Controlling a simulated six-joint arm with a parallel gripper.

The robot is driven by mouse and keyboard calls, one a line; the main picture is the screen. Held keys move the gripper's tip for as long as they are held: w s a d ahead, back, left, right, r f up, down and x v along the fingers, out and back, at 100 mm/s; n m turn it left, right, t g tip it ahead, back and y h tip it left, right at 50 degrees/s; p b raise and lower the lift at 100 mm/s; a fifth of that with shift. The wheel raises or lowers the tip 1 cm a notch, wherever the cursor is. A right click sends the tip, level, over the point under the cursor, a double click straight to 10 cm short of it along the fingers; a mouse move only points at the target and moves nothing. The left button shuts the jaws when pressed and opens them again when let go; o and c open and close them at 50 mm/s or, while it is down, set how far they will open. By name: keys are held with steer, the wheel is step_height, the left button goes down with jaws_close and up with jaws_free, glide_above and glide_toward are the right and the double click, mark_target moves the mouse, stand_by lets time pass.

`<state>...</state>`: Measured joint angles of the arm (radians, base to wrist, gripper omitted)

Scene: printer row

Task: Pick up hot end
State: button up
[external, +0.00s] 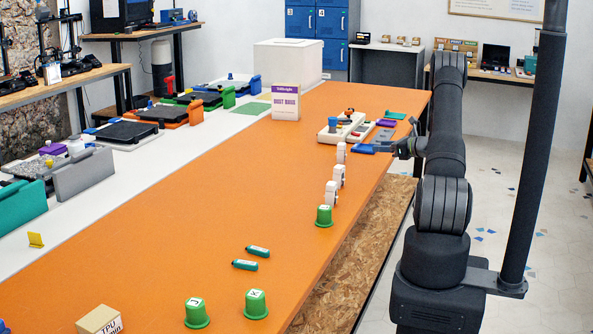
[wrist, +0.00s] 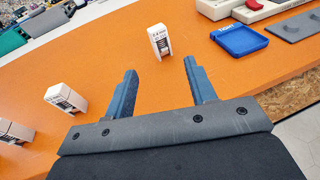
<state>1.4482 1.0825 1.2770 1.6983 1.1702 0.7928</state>
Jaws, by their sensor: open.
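Small white upright blocks with dark ribbed fronts and small printed labels, which look like the hot ends, stand along the right edge of the orange table. The farthest hot end (wrist: 159,41) is ahead of my gripper (wrist: 160,66), in line with the gap between the fingers and apart from them. It also shows in the external view (external: 341,152). A second hot end (wrist: 66,99) stands to the left in the wrist view, with more (wrist: 14,132) at the left edge. My gripper is open and empty; in the external view (external: 388,147) it is over the table's right edge.
A blue tray (wrist: 239,40), a grey pad (wrist: 297,27) and a white case (wrist: 217,8) lie beyond and right of the fingers. Green caps (external: 324,216) and green tubes (external: 257,251) are nearer on the table. The orange table's middle (external: 200,200) is clear.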

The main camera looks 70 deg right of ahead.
step_height(320, 180, up, 16)
steer(key=n+g+y, duration=0.4)
steer(key=n+g, duration=0.9)
steer(key=n, duration=0.1)
glide_above(340, 173)
steer(key=a, duration=0.2)
steer(key=s+x, duration=0.1)
steer(key=x, duration=0.4)
step_height(340, 173, up, 5)
steer(key=w+a+n+g+h, duration=0.2)
steer(key=a+n+g+h, duration=0.1)
steer(key=n+h, duration=0.25)
steer(key=shift+y, duration=0.45)
steer(key=x, duration=1.1)
steer(key=a+x, duration=0.1)
steer(key=x, duration=0.5)
steer(key=shift+a+f, duration=0.1)
steer(key=shift+f, duration=0.15)
steer(key=shift+x, duration=2.9)
steer(key=shift+r, duration=0.1)
